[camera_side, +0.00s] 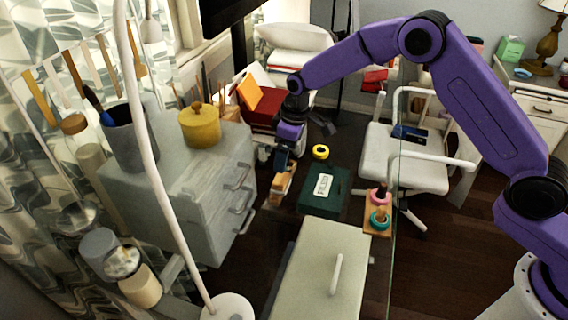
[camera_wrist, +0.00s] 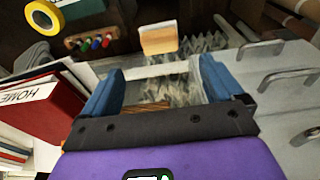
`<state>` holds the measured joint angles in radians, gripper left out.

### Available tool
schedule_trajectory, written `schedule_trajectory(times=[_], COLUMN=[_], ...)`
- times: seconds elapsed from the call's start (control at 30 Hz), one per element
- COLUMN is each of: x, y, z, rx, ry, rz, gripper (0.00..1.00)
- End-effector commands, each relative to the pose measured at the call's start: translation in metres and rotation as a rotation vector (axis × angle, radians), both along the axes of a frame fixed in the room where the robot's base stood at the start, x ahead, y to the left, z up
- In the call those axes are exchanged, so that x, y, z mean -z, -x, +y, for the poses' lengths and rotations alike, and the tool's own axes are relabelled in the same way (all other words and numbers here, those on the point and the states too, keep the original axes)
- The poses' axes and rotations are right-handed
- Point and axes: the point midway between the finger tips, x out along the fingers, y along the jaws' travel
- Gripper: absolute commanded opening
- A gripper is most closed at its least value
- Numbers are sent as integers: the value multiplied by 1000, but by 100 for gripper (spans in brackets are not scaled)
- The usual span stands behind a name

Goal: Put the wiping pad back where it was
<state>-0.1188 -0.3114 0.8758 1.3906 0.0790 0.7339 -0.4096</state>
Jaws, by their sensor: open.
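A small block with a tan wooden face and a pale side (camera_side: 281,188), which looks like the wiping pad, stands just below my gripper in the side view. It also shows in the wrist view (camera_wrist: 158,38), beyond my fingertips and apart from them. My gripper (camera_side: 285,162) points down beside the grey drawer cabinet. In the wrist view its blue fingers (camera_wrist: 158,82) are spread wide, with no object clearly held between them. What lies under the block is hard to make out.
The grey drawer cabinet (camera_side: 185,185) with protruding handles stands close on the left. A green labelled box (camera_side: 325,192), a yellow tape roll (camera_side: 320,152) and stacked rings (camera_side: 379,212) are to the right. A red binder (camera_wrist: 45,112) is near my gripper.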

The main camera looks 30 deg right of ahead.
Motion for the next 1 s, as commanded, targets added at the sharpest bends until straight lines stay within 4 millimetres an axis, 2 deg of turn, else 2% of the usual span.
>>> schedule_trajectory(times=[0.13, 0.47, 0.57, 0.67, 0.77, 1.0], x=[-12, -16, -22, -36, -55, -98], y=[2, 3, 8, 25, 53, 139], z=[-2, -2, -1, 1, 1, -14], rx=[1, 0, -8, -25, -50, -113], ry=[0, 1, 1, 3, 7, 22], rz=[0, 1, 2, 6, 12, 35], gripper=[94, 94, 94, 94, 94, 94])
